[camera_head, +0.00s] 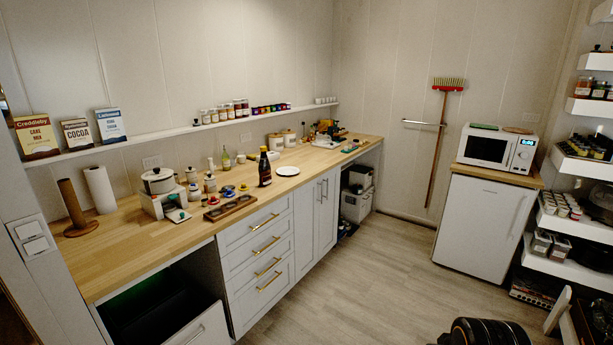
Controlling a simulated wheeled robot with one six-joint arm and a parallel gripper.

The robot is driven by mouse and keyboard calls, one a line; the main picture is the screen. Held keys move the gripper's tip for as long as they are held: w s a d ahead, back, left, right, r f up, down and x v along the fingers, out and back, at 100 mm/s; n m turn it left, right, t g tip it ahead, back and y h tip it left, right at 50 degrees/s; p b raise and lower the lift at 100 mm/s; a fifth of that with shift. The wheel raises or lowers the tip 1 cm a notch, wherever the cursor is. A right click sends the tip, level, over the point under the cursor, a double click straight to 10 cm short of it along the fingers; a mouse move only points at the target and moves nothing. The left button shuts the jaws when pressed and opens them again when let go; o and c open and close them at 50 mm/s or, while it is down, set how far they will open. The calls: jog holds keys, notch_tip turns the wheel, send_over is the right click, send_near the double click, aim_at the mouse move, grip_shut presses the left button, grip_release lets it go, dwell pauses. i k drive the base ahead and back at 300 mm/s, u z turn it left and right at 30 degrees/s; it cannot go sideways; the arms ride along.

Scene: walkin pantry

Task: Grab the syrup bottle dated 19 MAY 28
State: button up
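A smaller greenish bottle (226,160) stands further back on the counter, near the wall. I cannot tell whether it holds syrup. My gripper cannot be made out in this view. A dark ribbed part at the bottom right seems to be my arm.
A paper towel roll (99,189) stands at the left. The floor (370,270) before the drawers is clear. A microwave (496,149) tops a white fridge (483,218).

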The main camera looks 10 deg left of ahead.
aim_at(266, 178)
jog(key=z, duration=0.1)
jog(key=i, duration=2.35)
jog(key=u, duration=1.45)
jog(key=i, duration=0.8)
jog(key=u, duration=0.9)
